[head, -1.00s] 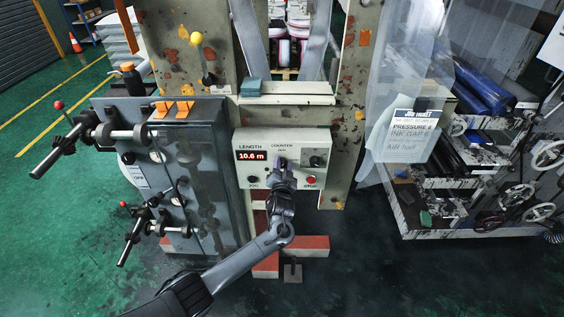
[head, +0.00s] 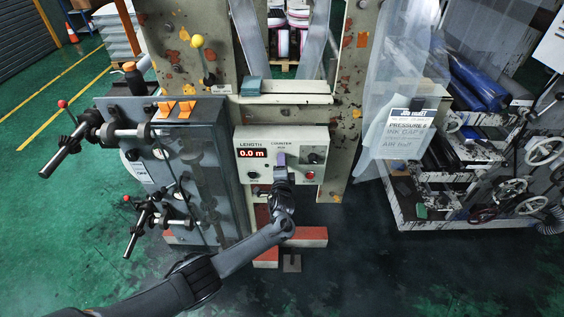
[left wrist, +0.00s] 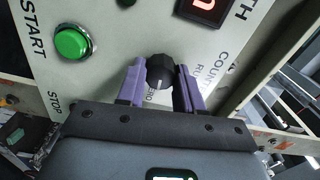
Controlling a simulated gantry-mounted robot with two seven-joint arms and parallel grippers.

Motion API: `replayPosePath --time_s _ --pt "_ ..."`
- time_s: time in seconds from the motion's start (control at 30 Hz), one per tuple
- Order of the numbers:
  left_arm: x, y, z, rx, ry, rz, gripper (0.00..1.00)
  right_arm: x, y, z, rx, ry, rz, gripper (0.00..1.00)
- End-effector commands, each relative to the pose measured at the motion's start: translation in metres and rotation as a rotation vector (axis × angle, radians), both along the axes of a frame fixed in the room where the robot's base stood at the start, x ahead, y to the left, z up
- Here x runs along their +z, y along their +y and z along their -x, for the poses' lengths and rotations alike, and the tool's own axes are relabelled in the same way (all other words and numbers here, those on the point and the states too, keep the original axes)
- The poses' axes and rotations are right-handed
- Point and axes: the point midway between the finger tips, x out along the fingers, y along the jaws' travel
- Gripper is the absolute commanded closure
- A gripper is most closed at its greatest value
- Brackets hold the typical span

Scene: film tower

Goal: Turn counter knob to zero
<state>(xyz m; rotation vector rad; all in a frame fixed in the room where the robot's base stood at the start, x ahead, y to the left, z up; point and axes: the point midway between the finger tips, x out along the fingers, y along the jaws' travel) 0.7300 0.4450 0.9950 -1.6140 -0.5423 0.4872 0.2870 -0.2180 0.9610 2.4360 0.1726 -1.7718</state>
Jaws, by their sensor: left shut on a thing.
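The counter panel (head: 250,180) is a pale box with a red display (head: 251,153) that reads 0.0 m. My left gripper (head: 281,159) is at the middle of this panel and hides the counter knob in the head view. In the left wrist view the counter knob (left wrist: 160,71) is black and round, with a pale pointer line towards the ZERO lettering. The purple fingers of my left gripper (left wrist: 159,88) are on both sides of it, shut on it. My right gripper is not in view.
A green START button (left wrist: 72,43) shows in the left wrist view. A grey cabinet with levers (head: 180,150) stands left; a hanging sign (head: 408,125) is right.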

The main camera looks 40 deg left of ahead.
Motion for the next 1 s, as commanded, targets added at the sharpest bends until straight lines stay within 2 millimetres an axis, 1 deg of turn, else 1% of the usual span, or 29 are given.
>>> replayPosePath --time_s 0.3,0.8,0.83,0.97,1.0 --pt "0.0002 -0.0002 0.0 0.0 0.064 -0.087 0.95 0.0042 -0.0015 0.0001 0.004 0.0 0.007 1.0" --pt "-0.0003 -0.0002 -0.0001 0.0 0.075 -0.1 0.95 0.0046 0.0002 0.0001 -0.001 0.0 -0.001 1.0" --pt "-0.0003 -0.0002 -0.0001 0.0 0.075 -0.1 0.61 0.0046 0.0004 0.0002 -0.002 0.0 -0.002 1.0" --pt "-0.0003 -0.0002 -0.0001 0.0 0.074 -0.099 0.41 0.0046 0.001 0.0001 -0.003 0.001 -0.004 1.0" --pt "-0.0003 -0.0002 0.0 0.0 0.074 -0.099 0.4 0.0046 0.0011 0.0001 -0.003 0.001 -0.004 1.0"
